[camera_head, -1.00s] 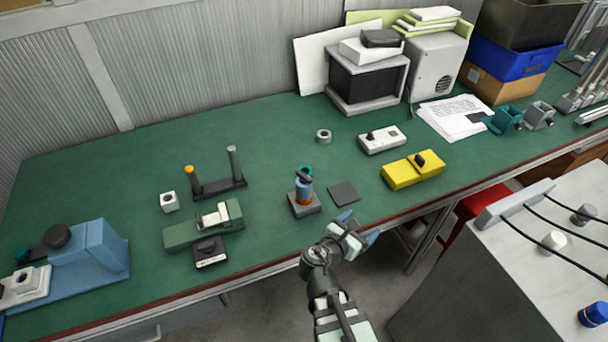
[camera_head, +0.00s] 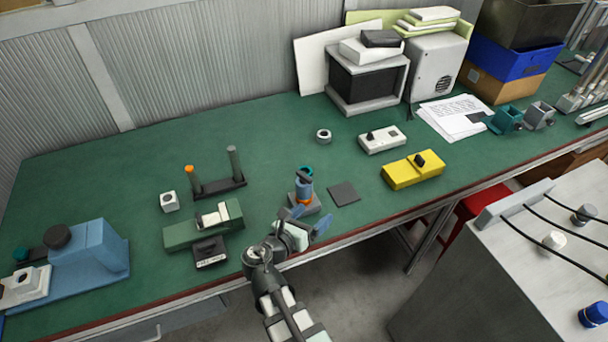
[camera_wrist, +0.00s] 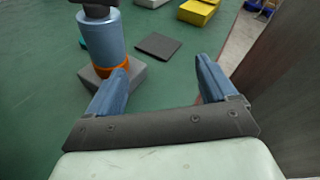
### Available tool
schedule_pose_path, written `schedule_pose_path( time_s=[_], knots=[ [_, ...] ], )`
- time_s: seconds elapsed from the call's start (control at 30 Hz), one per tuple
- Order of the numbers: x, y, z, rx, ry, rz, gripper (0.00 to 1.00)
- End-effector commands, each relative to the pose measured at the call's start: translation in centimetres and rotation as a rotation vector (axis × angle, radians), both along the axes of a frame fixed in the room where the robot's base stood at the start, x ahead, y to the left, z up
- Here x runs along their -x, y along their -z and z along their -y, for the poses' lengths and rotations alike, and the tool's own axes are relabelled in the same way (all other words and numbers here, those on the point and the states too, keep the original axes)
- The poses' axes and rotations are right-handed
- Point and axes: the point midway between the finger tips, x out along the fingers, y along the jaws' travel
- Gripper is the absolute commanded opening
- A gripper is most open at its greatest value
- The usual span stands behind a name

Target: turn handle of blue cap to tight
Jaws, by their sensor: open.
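A blue cylinder (camera_head: 304,188) stands upright on a grey square base near the bench's front edge. It has an orange ring at its foot and a dark handle (camera_head: 304,175) on top, with a teal ring behind. In the wrist view the blue cylinder (camera_wrist: 101,40) is at upper left and the dark handle (camera_wrist: 98,9) is cut by the top edge. My gripper (camera_head: 310,218) is open and empty, low at the front of the base. In the wrist view its blue fingers (camera_wrist: 160,70) are wide apart. The left finger overlaps the base; contact cannot be told.
A dark square pad (camera_head: 344,193) lies right of the base, with a yellow box (camera_head: 413,170) beyond. A green fixture (camera_head: 203,225) and a black two-post stand (camera_head: 218,188) are to the left. The green bench behind the cylinder is mostly clear.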

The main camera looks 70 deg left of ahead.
Motion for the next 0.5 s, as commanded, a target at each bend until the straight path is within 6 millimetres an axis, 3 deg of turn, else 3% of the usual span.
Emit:
schedule_pose_path(
  time_s=[0.23,0.4,0.5],
  knots=[
    [5.6,-2.9,-3.2,-0.167,0.080,0.051,0.85],
    [9.3,-4.9,-4.0,-0.289,0.130,0.082,0.85],
    [10.4,-5.6,-4.1,-0.329,0.144,0.090,0.85]
  ],
)
